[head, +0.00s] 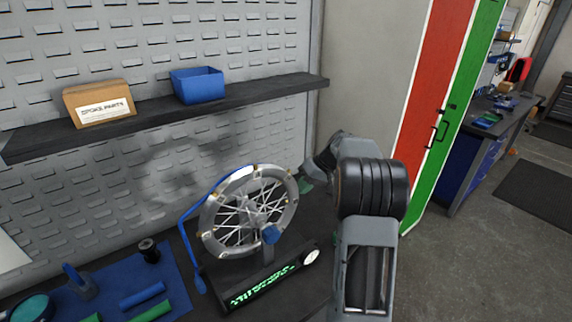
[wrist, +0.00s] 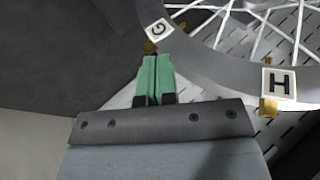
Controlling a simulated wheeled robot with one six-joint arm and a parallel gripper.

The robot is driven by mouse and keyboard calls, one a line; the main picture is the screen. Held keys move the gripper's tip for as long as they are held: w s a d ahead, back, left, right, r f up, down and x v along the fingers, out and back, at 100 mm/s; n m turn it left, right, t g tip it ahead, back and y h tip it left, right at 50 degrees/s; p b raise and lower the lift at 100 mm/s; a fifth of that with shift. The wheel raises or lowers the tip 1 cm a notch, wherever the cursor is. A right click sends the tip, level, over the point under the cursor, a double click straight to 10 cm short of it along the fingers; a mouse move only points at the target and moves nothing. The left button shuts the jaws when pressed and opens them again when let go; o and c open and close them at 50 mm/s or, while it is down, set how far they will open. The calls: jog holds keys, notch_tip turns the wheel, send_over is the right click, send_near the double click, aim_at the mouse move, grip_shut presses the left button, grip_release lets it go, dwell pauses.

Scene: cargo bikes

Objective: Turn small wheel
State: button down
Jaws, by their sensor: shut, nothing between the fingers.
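The small spoked wheel (head: 211,212) stands upright in a dark truing stand with a blue arm. Its grey rim (wrist: 222,62) fills the upper right of the wrist view, with a white "G" tag (wrist: 157,30) and a white "H" tag (wrist: 279,84), each beside a brass-coloured piece. My gripper (head: 306,186) is at the wheel's right side in the head view. In the wrist view its green fingers (wrist: 155,78) are shut together and empty. Their tips are just below the brass piece by "G"; whether they touch it I cannot tell.
A shelf (head: 240,95) above holds a cardboard box (head: 99,104) and a blue bin (head: 197,85). A blue mat (head: 111,289) with tools lies left.

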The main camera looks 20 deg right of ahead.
jog(key=shift+s+a+f+m+g+y+b, duration=0.15)
jog(key=shift+a+f+y+b, duration=0.5)
jog(key=shift+f+b, duration=1)
jog(key=shift+s+a+f+m+g+y+b, duration=0.15)
jog(key=shift+f+y+b, duration=0.8)
jog(key=shift+f, duration=1.45)
jog(key=shift+a+f+m+y+b, duration=0.2)
jog(key=shift+a+f+y+b, duration=0.3)
jog(key=shift+f+y+b, duration=1.05)
jog(key=shift+f+h+p, duration=0.3)
jog(key=shift+f+h, duration=0.15)
jog(key=shift+h, duration=0.3)
jog(key=w+d+f+v, duration=0.1)
jog(key=w+v, duration=0.1)
jog(key=v, duration=1.1)
jog(key=shift+s+p, duration=0.4)
jog(key=shift+s, duration=0.05)
jog(key=shift+d+r, duration=0.1)
